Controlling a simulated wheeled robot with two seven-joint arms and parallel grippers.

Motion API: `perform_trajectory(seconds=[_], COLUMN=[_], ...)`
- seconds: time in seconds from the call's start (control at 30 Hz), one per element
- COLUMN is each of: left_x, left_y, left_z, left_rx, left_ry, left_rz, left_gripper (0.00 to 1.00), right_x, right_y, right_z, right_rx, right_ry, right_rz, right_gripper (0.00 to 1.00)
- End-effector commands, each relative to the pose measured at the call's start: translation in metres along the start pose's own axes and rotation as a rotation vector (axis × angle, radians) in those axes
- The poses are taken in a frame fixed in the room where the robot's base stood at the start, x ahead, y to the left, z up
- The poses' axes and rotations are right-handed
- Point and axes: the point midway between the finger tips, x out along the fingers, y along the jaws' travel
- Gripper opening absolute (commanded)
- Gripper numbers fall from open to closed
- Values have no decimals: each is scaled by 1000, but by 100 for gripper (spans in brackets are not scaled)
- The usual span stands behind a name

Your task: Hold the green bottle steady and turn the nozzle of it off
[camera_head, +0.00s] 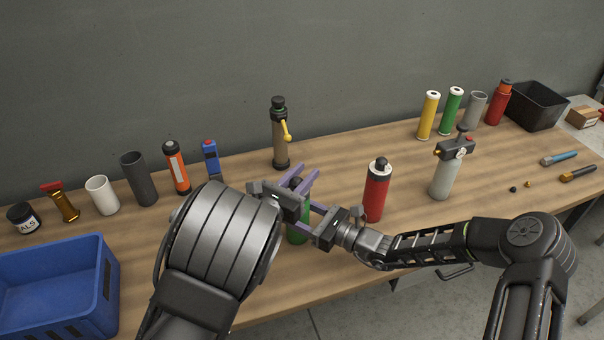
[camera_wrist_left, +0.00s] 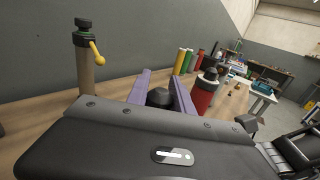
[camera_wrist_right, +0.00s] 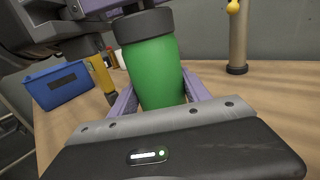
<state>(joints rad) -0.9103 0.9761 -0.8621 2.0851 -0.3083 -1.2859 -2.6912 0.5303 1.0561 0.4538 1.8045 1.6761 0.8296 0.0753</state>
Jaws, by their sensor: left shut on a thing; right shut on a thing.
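The green bottle (camera_head: 297,236) stands upright on the bench, mostly hidden by my grippers in the head view. In the right wrist view its green body (camera_wrist_right: 155,78) and black collar (camera_wrist_right: 143,26) show large. My right gripper (camera_head: 308,216) is shut on the body, with its purple fingers on either side. My left gripper (camera_head: 305,185) is above it, shut on the dark nozzle at the top. In the left wrist view that black nozzle (camera_wrist_left: 160,97) sits between the purple fingers. The nozzle's exact setting cannot be seen.
A red bottle (camera_head: 376,192) stands close to the right. A brown bottle with a yellow lever (camera_head: 281,140) stands behind. A grey bottle (camera_head: 446,172) is farther right. A blue crate (camera_head: 60,285) is at the front left. Several cylinders line the back of the bench.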

Motion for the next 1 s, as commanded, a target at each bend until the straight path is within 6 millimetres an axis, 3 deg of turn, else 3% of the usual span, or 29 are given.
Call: perform_trajectory(seconds=[0.6, 1.0], left_x=[-3, -5], left_y=[-10, -15], left_z=[0, 0], left_rx=[-4, 0], left_ry=[-2, 1], left_rz=[-476, -580], left_gripper=[0, 0], right_x=[0, 1], right_y=[2, 2], right_z=[0, 0], right_rx=[-1, -2], right_ry=[0, 0], right_rz=[4, 5], right_gripper=[1, 1])
